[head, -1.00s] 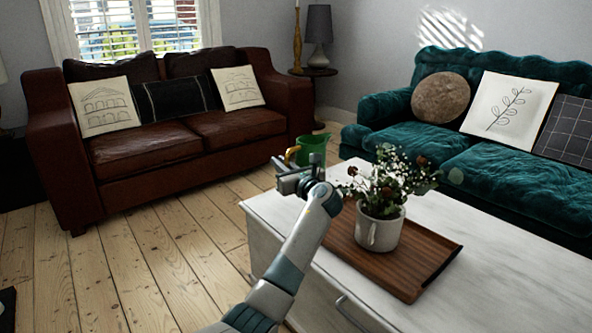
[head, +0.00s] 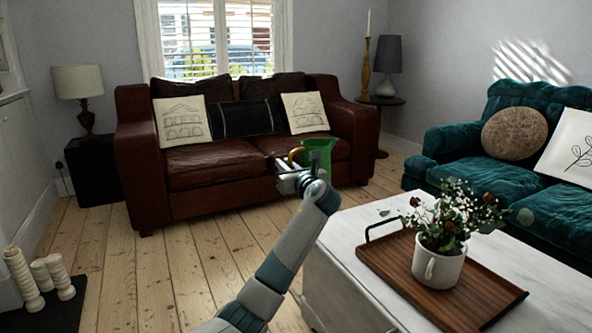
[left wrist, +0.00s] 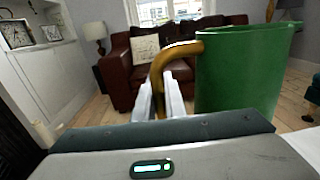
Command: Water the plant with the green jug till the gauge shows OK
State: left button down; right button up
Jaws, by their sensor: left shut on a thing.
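My left gripper (head: 293,172) is shut on the yellow-brown handle of the green jug (head: 321,153), which it holds upright in the air left of the plant. In the left wrist view the jug (left wrist: 238,75) fills the upper right, with its handle between the fingers (left wrist: 167,100). Its inside is hidden. The plant (head: 452,215), with dark red and small white flowers, stands in a white mug-like pot (head: 438,263) on a wooden tray (head: 390,257). The jug is apart from the plant. No gauge can be made out. My right gripper is not in view.
The tray lies on a white coffee table (head: 345,235). A brown leather sofa (head: 215,165) stands behind the jug, a teal sofa (head: 470,170) at right. White candles (head: 22,278) stand at lower left. The floorboards (head: 150,270) left of the table are clear.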

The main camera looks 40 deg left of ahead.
pick_arm(q)
jog(key=s+d+f+m+t+h, duration=0.3)
jog(key=s+d+f+m+h, duration=0.1)
jog(key=d, duration=1)
jog(key=s+d+f+m+t+h, duration=0.4)
jog(key=s+d+f+h, duration=0.3)
jog(key=d, duration=0.8)
jog(key=s+d+f+m+t+h, duration=0.3)
jog(key=s+d+f+m+h, duration=0.2)
jog(key=d, duration=0.9)
jog(key=s, duration=0.2)
jog(key=shift+s+d+f, duration=0.25)
jog(key=shift+s+d, duration=0.1)
jog(key=shift+d, duration=0.05)
